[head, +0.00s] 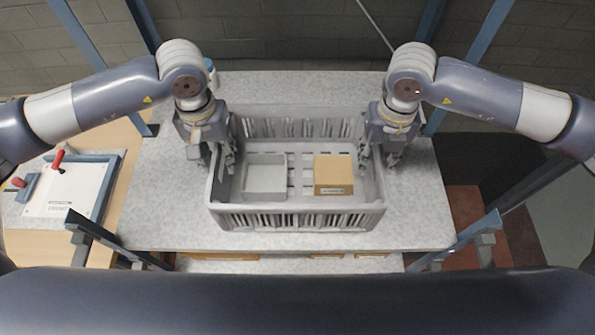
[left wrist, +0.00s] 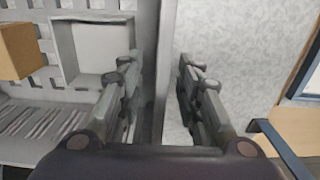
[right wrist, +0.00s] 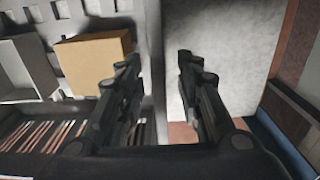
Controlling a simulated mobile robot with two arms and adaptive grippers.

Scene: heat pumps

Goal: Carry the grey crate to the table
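The grey crate (head: 297,219) sits upright on a grey speckled shelf top (head: 420,215). It holds a small grey open box (head: 265,178) and a brown cardboard box (head: 333,174). My left gripper (head: 222,162) is at the crate's left wall, with its fingers apart. In the left wrist view, the wall runs between the open fingers (left wrist: 158,85). My right gripper (head: 377,160) is at the right wall. In the right wrist view, its open fingers (right wrist: 158,80) are on either side of that wall. Contact with the walls cannot be told.
A wooden table (head: 130,190) stands at the left, carrying a white panel (head: 78,190) with red-handled clamps. Blue posts (head: 490,25) frame the shelf. A grey block wall (head: 300,40) is behind. Brown items show on a lower level under the front edge.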

